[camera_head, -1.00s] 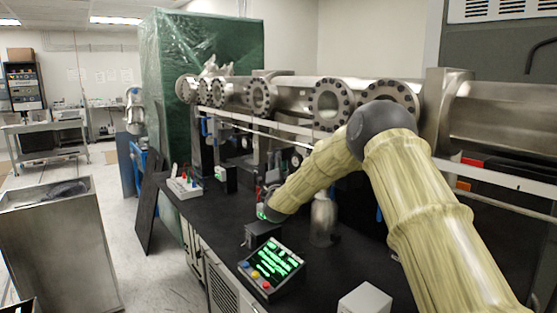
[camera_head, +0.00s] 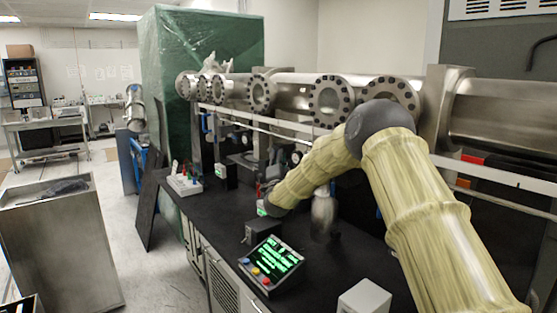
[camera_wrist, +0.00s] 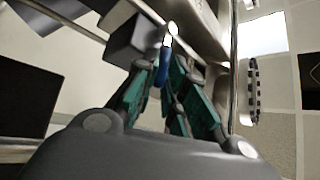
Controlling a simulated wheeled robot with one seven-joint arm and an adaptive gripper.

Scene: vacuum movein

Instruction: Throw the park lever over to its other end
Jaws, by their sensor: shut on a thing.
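The park lever (camera_wrist: 165,62) shows in the wrist view as a blue grip with a pale rounded tip, next to a grey box (camera_wrist: 130,38). My gripper (camera_wrist: 159,70) has its green-padded fingers closed around the blue grip, with the tip standing out beyond them. In the head view my arm reaches over the black bench, and its end (camera_head: 268,203) is low behind a dark box (camera_head: 262,231). The fingers and the lever cannot be made out there, so the lever's position along its throw cannot be told.
A control panel (camera_head: 272,265) with a lit green screen sits at the bench's front. A silver bottle (camera_head: 323,212) stands beside my forearm, and a pale box (camera_head: 364,299) is nearer. The steel vacuum tube (camera_head: 295,92) runs above the bench.

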